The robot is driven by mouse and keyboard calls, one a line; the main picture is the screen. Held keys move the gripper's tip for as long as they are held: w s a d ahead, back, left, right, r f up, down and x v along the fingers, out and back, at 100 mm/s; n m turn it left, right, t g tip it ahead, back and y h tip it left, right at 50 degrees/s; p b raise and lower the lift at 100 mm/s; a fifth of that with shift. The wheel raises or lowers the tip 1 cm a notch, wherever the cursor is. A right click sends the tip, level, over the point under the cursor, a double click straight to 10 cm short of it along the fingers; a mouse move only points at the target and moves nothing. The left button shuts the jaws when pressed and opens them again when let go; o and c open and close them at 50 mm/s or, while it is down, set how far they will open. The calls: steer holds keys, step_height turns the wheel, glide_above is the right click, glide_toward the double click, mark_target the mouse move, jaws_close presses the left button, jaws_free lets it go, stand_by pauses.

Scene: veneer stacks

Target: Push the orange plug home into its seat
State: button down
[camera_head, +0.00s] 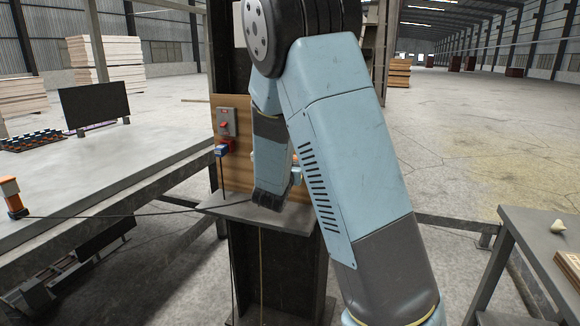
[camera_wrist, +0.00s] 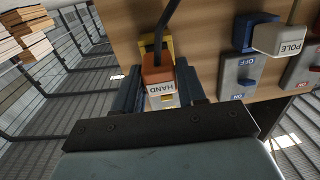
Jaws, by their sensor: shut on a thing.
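In the wrist view the orange plug (camera_wrist: 157,74) carries a white label reading HAND and a black cable. My gripper (camera_wrist: 159,84) is shut on it, one dark blue finger on each side. A yellow seat (camera_wrist: 168,46) shows just beyond the plug, on the wooden board (camera_wrist: 205,45). The plug is at or very close to the seat; I cannot tell how deep it sits. In the head view my arm hides the plug, the seat and my fingertips in front of the board (camera_head: 232,175).
In the head view a cable crosses from an orange tool (camera_head: 11,194) on the left bench (camera_head: 100,165) to a small shelf (camera_head: 262,214). Another table (camera_head: 540,240) stands right.

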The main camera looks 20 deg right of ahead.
steer(key=shift+x, duration=1.15)
steer(key=c, duration=0.6)
jaws_free()
steer(key=shift+o, duration=0.2)
steer(key=shift+s, duration=0.1)
steer(key=v, duration=1.3)
steer(key=shift+s+a, duration=0.15)
steer(key=shift+s, duration=0.15)
